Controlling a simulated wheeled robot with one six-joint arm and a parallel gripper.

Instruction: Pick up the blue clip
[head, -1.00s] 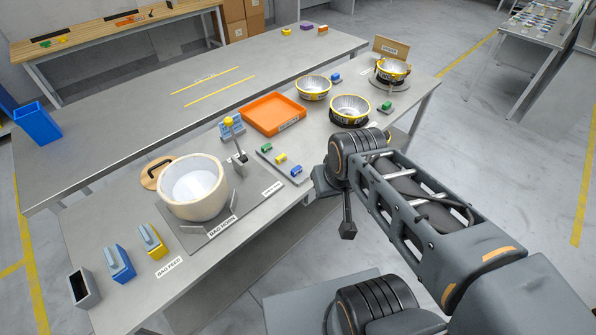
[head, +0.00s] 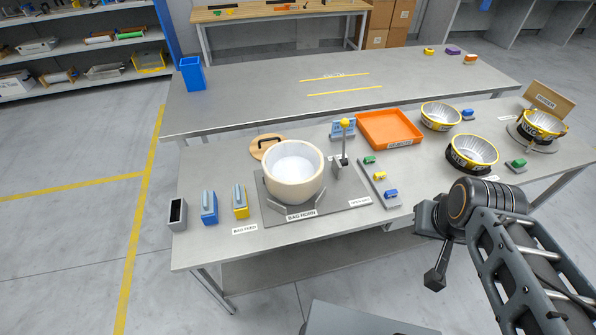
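A blue clip (head: 390,194) sits at the near end of a narrow grey strip (head: 373,186), beside a yellow clip (head: 379,176) and a green clip (head: 369,160). Another small blue piece (head: 468,114) lies farther right between the metal bowls. My arm enters from the lower right. Its dark end, which appears to be my gripper (head: 435,279), hangs down in front of the table's near edge, right of and apart from the blue clip on the strip.
A cream pot (head: 294,180) stands on a grey plate left of the strip. An orange tray (head: 390,128) and yellow-rimmed bowls (head: 472,152) are behind and right.

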